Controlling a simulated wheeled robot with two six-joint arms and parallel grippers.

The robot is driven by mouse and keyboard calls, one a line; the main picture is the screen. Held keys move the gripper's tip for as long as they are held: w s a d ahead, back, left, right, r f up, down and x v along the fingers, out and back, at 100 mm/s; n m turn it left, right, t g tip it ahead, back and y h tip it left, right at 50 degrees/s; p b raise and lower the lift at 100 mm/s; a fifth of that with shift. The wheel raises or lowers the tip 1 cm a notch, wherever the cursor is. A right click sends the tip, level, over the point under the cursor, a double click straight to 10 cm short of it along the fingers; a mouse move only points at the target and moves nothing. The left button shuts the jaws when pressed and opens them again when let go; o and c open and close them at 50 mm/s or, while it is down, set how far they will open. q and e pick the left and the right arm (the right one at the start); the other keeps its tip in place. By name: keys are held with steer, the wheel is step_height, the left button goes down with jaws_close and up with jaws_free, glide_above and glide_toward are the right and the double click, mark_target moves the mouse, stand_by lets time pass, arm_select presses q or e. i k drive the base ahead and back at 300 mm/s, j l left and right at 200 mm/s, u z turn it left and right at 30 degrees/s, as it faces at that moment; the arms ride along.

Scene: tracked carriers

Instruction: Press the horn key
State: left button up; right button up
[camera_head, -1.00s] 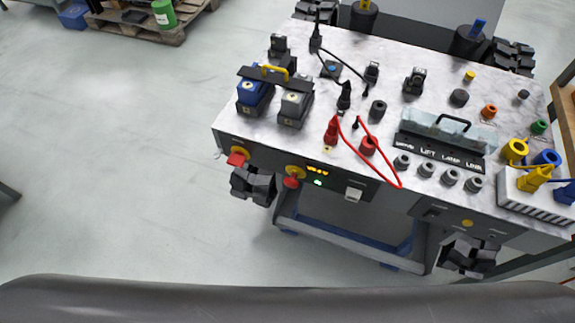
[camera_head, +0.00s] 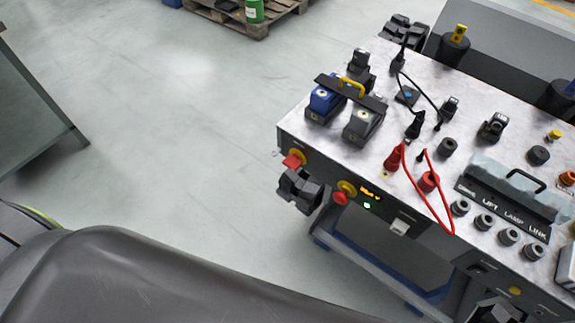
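A row of round grey keys stands at the front edge of the carrier's marble-look top (camera_head: 300,118). The leftmost key (camera_head: 460,207) sits at the left end of the label strip (camera_head: 500,207), where LIFT, LAMP and LINK read clearly. The label at its left end is too small to read now, so I take this key as the horn key by position. It stands upright, with the red cable (camera_head: 440,215) passing just left of it.
Blue (camera_head: 325,100) and grey (camera_head: 363,122) blocks under a black bar with a yellow handle stand at the top's left. Red knobs (camera_head: 341,197) stick out of the front panel. Dark track units (camera_head: 300,190) jut from the corners. Floor to the left is clear up to a grey cabinet (camera_head: 30,110).

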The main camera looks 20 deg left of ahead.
mark_target(515, 291)
steer(key=z, duration=0.4)
steer(key=i+l+z, duration=0.1)
steer(key=z, duration=0.75)
steer(key=i+z, duration=0.1)
steer(key=z, duration=0.3)
